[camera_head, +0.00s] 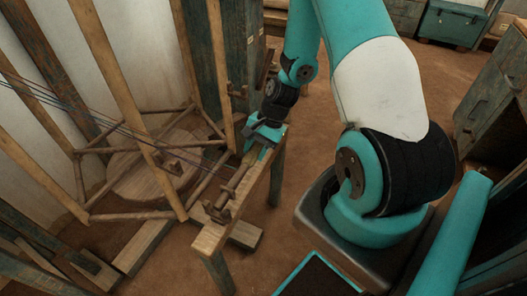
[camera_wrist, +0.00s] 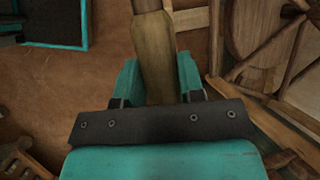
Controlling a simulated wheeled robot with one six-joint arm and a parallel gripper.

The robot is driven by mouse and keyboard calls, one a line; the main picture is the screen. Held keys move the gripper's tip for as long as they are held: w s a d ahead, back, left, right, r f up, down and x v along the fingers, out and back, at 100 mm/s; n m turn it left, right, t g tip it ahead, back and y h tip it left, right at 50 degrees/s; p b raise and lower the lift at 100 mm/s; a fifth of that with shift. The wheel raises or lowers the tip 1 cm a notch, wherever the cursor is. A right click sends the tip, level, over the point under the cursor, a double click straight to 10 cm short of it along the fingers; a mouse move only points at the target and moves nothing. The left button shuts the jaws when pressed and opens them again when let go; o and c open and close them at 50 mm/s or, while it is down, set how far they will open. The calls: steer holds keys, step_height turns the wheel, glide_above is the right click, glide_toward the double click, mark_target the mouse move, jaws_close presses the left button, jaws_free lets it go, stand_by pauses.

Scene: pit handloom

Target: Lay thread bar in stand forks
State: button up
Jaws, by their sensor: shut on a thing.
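My gripper (camera_head: 263,137) is low over the far end of a narrow wooden stand (camera_head: 212,238) in the head view. In the wrist view, my gripper (camera_wrist: 159,82) is shut on a rounded wooden bar (camera_wrist: 154,45), lighter where it is held and darker beyond. This looks like the thread bar. In the head view, a thin bar (camera_head: 240,178) runs along the stand toward my gripper. A small wooden fork (camera_head: 219,208) stands at the stand's near end. The far fork is hidden or unclear, and I cannot tell whether the bar touches either fork.
Tall posts (camera_head: 219,60) rise close behind my gripper. Wooden cabinets line the right side. Brown floor (camera_head: 300,128) is open right of the stand.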

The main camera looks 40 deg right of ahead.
steer(key=shift+w+a+f, duration=0.1)
steer(key=shift+w+a, duration=0.1)
steer(key=shift+w, duration=0.3)
steer(key=shift+w+a, duration=0.15)
steer(key=shift+w, duration=0.3)
steer(key=shift+f+b, duration=1.65)
steer(key=shift+f, duration=0.8)
steer(key=o, duration=1.1)
steer(key=p+v, duration=0.3)
steer(key=v, duration=1.4)
steer(key=shift+d+r, duration=0.15)
